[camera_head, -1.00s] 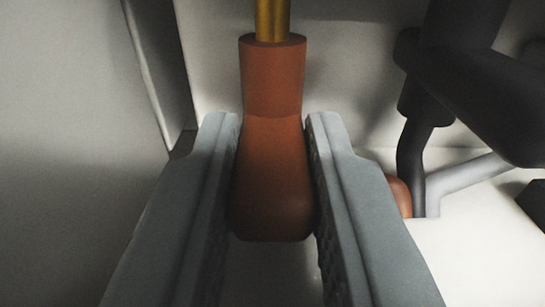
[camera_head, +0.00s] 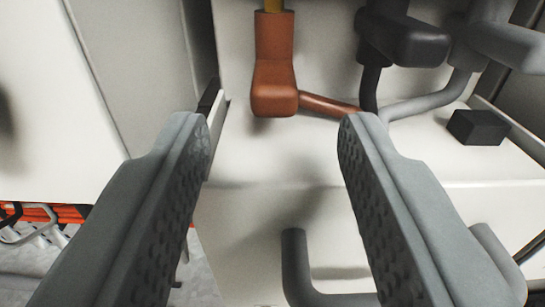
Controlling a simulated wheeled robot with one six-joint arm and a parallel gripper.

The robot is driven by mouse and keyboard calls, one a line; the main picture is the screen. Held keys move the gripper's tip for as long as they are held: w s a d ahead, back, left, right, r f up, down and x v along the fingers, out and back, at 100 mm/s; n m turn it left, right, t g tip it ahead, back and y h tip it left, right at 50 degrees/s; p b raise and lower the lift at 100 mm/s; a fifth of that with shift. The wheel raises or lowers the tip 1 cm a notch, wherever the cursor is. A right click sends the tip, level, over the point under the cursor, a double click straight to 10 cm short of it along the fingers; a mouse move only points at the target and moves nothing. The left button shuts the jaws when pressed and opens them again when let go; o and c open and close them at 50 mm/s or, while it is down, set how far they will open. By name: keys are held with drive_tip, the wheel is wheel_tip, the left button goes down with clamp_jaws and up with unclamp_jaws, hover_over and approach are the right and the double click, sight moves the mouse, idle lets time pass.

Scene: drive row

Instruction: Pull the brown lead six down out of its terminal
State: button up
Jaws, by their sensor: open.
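The brown lead (camera_head: 275,75) has a brown boot at the upper middle of the view, with its brown cable running off to the right behind my right finger. A short piece of brass-coloured pin (camera_head: 273,5) shows at the top of the boot. The terminal above is out of the picture. My gripper (camera_head: 275,130) is wide open and empty. Its fingers stand either side of the boot in the picture, but lower and nearer to me, clear of it.
Black (camera_head: 405,40) and grey (camera_head: 505,45) leads with boots hang to the right of the brown one. A small black block (camera_head: 478,127) sits on the white ledge (camera_head: 290,165). A grey bent pipe (camera_head: 296,265) is below. A pale wall panel (camera_head: 140,60) stands at left.

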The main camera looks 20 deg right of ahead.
drive_tip(key=v, duration=1.1)
drive_tip(key=shift+s, duration=0.1)
drive_tip(key=s+d+f+n+g+y, duration=0.3)
drive_tip(key=s+d+f+y, duration=0.15)
drive_tip(key=d+f, duration=0.75)
drive_tip(key=s+d+f+t, duration=0.1)
drive_tip(key=s+d+f, duration=0.1)
drive_tip(key=s+d, duration=0.2)
drive_tip(key=s+d+f+t+y, duration=0.1)
drive_tip(key=s+d+f, duration=0.1)
drive_tip(key=s+d, duration=0.3)
drive_tip(key=s+d+f+n+t, duration=0.1)
drive_tip(key=s+d+f, duration=0.2)
drive_tip(key=s, duration=0.5)
drive_tip(key=shift+d+y, duration=0.35)
drive_tip(key=shift+d, duration=0.45)
drive_tip(key=shift+w, duration=0.1)
idle(0.7)
